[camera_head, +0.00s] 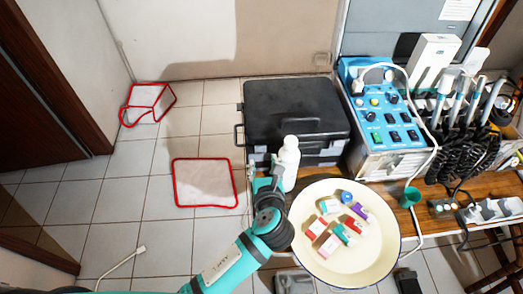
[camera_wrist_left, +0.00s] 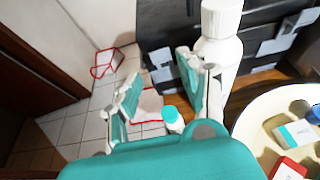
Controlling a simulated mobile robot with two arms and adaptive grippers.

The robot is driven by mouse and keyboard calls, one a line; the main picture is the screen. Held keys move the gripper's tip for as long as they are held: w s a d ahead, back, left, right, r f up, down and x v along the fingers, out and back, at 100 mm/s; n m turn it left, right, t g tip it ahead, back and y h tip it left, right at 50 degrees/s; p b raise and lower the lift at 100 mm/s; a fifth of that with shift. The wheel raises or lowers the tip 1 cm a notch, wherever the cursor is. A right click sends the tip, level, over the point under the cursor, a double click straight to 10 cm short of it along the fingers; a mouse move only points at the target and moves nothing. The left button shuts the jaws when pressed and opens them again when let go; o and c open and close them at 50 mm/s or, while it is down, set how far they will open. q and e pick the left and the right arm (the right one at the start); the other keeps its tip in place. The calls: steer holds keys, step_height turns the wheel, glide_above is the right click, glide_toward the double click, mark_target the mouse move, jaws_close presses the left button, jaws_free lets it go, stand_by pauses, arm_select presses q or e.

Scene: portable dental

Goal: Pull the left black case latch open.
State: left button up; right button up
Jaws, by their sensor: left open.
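The black case (camera_head: 297,100) stands closed on a wooden surface at the back middle of the head view; its dark side also shows in the left wrist view (camera_wrist_left: 170,25). The grey left latch (camera_wrist_left: 161,57) is on its front, seen beyond my fingertips in the wrist view; I cannot tell whether it is fastened. A grey right latch (camera_wrist_left: 276,46) is farther right. My left gripper (camera_head: 264,172) is open and empty in front of the case's left part; its two fingers spread apart in the wrist view (camera_wrist_left: 158,82). My right gripper is not in view.
A white bottle (camera_head: 289,160) stands close beside my left gripper's right finger. A round cream tray (camera_head: 345,262) with small boxes is at right. A blue control unit (camera_head: 385,110) stands right of the case. Open tiled floor with a red-edged mat (camera_head: 205,183) lies left.

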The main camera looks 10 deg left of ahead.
mark_target(261, 149)
arm_select(q)
steer(key=x, duration=0.7)
steer(key=shift+w+f, duration=0.15)
jaws_close()
